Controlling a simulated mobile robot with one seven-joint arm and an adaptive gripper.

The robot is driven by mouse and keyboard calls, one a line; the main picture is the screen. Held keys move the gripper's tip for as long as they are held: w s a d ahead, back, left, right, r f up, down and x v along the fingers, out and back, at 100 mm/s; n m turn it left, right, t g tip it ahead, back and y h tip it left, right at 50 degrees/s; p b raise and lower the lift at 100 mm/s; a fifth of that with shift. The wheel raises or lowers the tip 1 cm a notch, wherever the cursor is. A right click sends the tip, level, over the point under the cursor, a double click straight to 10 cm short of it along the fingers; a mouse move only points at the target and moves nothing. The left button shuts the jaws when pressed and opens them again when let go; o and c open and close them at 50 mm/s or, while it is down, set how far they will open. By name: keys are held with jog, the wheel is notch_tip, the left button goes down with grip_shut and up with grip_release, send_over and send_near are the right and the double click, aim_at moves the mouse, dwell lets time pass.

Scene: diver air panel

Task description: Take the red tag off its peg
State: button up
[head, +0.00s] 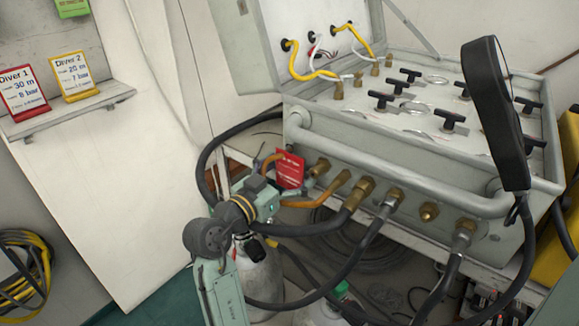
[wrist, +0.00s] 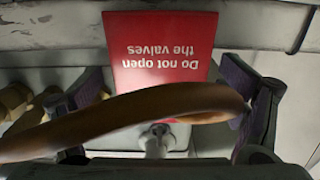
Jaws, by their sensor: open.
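The red tag (head: 289,170) hangs at the left front corner of the grey valve case (head: 410,165). In the wrist view the tag (wrist: 160,65) appears upside down, with white words "Do not open the valves". A metal peg (wrist: 156,140) shows below it in that view, partly hidden behind an orange-brown hose (wrist: 130,112). My gripper (wrist: 166,92) is open, with one dark finger on each side of the tag and a gap to both. The hose crosses between the fingers in front of the tag. In the head view my gripper (head: 283,187) is at the tag, its fingers hard to make out.
Brass fittings (head: 362,189) with dark hoses run along the case front, right of the tag. A black paddle-shaped piece (head: 494,105) stands at the right. A shelf (head: 75,107) at the left holds the Diver 1 card (head: 22,93) and Diver 2 card (head: 75,76).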

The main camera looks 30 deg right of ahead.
jog(key=shift+c, duration=0.3)
jog(key=c, duration=1)
jog(key=shift+r+b, duration=0.15)
jog(key=shift+b, duration=0.2)
jog(key=b+v, duration=0.4)
jog(key=v, duration=1.4)
jog(key=shift+r, duration=0.1)
